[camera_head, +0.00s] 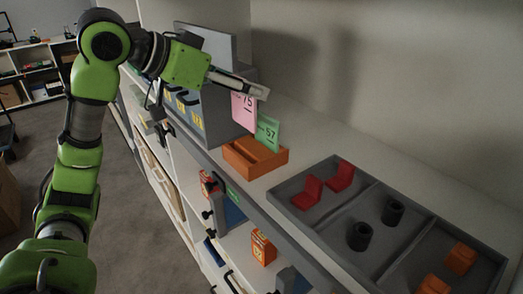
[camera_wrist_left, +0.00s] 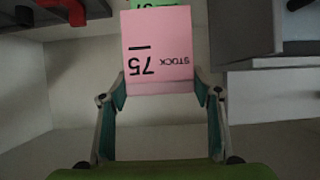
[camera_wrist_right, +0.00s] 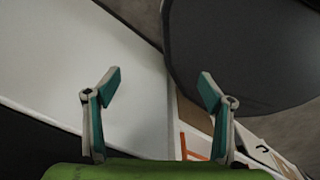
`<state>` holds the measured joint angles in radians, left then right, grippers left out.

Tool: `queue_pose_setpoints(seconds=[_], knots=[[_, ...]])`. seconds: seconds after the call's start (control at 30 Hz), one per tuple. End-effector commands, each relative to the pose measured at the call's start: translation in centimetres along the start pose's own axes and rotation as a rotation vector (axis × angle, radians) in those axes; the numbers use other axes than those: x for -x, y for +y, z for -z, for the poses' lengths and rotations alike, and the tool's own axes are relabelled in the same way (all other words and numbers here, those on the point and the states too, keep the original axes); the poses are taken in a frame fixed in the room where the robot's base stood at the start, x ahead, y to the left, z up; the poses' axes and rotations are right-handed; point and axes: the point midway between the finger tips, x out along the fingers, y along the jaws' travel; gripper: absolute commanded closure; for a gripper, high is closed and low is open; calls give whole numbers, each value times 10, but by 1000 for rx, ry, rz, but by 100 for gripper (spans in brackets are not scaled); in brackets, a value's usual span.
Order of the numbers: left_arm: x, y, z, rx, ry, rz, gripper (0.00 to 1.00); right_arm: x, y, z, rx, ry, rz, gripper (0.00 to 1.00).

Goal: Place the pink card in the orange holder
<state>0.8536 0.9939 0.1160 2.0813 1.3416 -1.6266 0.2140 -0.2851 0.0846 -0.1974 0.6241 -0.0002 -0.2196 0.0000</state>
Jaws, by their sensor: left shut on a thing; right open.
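The pink card (camera_head: 243,110), marked 75, is in my left gripper (camera_head: 262,92). The left wrist view shows the pink card (camera_wrist_left: 158,48) between the two fingertips, with the word STOCK upside down. The orange holder (camera_head: 252,168) sits on the shelf top below. The card hangs upright over the holder's back left part; I cannot tell whether its lower edge touches. A green card (camera_head: 267,132), marked 57, stands in the holder to the right of the pink card. My right gripper (camera_wrist_right: 159,80) is open and empty in the right wrist view; the head view does not show it.
A grey tray (camera_head: 331,222) at the right holds red, black and orange parts in compartments. A wall runs along the shelf's back. Shelf top between holder and wall is clear.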

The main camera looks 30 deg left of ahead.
Motion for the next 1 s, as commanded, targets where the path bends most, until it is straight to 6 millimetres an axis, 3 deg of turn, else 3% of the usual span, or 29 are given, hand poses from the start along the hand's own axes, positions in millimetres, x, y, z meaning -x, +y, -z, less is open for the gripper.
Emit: queue_pose_setpoints(seconds=[0.17,0.43,0.7,1.0], knots=[[-14,1,-25,3,-4,-3,62,-6,0,-2,1,-2,0,26],[-28,1,-50,-1,-1,-3,62,-7,-13,-29,1,-37,15,26],[-45,1,-81,2,-2,-5,62,-11,-14,-16,0,-20,15,26],[-47,0,-86,-1,1,-1,62,-11,-10,-9,1,-9,11,26]])
